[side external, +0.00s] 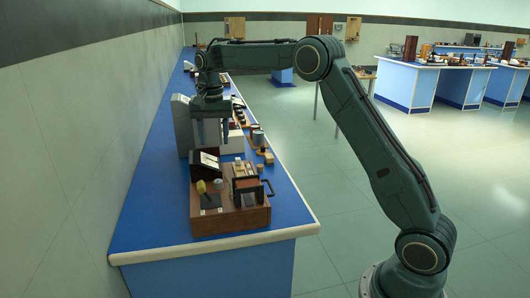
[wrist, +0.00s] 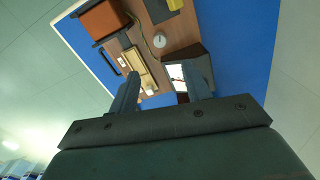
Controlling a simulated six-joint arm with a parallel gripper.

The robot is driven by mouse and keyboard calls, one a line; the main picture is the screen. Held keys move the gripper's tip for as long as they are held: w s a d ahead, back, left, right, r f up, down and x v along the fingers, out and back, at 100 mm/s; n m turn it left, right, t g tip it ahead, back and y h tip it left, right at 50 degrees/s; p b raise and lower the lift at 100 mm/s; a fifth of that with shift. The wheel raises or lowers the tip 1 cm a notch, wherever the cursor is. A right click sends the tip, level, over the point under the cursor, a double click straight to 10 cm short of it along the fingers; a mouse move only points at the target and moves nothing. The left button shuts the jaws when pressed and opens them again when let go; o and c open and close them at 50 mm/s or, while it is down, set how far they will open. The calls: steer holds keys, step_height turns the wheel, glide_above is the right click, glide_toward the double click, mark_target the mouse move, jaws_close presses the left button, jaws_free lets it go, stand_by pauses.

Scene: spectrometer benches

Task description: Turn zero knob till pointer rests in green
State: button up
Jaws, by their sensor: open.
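A wooden instrument board (side external: 232,222) lies on the blue bench. Its dark meter box with a white slanted face (side external: 209,160) stands at the back left of the board. In the wrist view the meter face (wrist: 176,72) shows some red, partly hidden by a finger; pointer and green zone cannot be made out. A small round pale knob (side external: 218,184) sits in front of the meter; it also shows in the wrist view (wrist: 159,41), with a dark mark on top. I cannot read a label on it. My gripper (side external: 213,142) is open and empty, pointing down above and behind the meter; its fingers (wrist: 160,69) frame the meter's edge.
A pale grey box (side external: 182,122) stands close left of my gripper. The bench front (side external: 150,235) is clear.

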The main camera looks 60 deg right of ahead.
mark_target(218, 181)
steer(key=shift+f, duration=0.15)
step_height(218, 181, down, 14)
steer(key=shift+r, duration=0.25)
stand_by(0.4)
steer(key=c, duration=1)
